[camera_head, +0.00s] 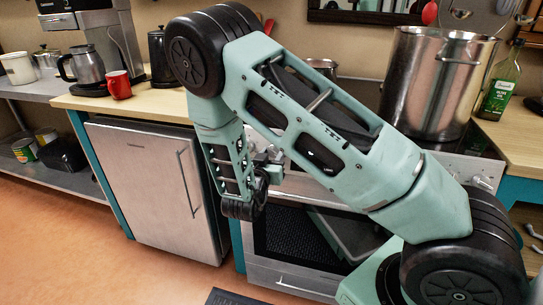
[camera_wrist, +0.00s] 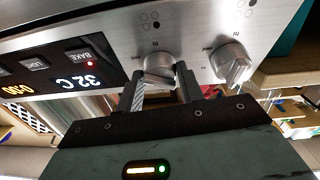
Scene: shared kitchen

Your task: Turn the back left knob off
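In the wrist view, one round metal knob (camera_wrist: 158,66) sits on the oven's steel front panel (camera_wrist: 195,25), between the two dark fingers of my gripper (camera_wrist: 162,76). The fingers stand apart on either side of this knob; whether they press on it I cannot tell. A second knob (camera_wrist: 231,63) is to the right, outside the fingers. Small burner marks sit by both knobs, too small to tell which burner each one is for. In the head view my gripper (camera_head: 268,165) is at the left part of the stove front, and my arm hides much of the panel.
A lit display (camera_wrist: 75,70) reads 32 C beside the knobs. A large steel pot (camera_head: 435,85) stands on the stovetop, with an olive oil bottle (camera_head: 500,85) to its right. A red mug (camera_head: 119,85) and a kettle (camera_head: 160,55) stand on the left counter.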

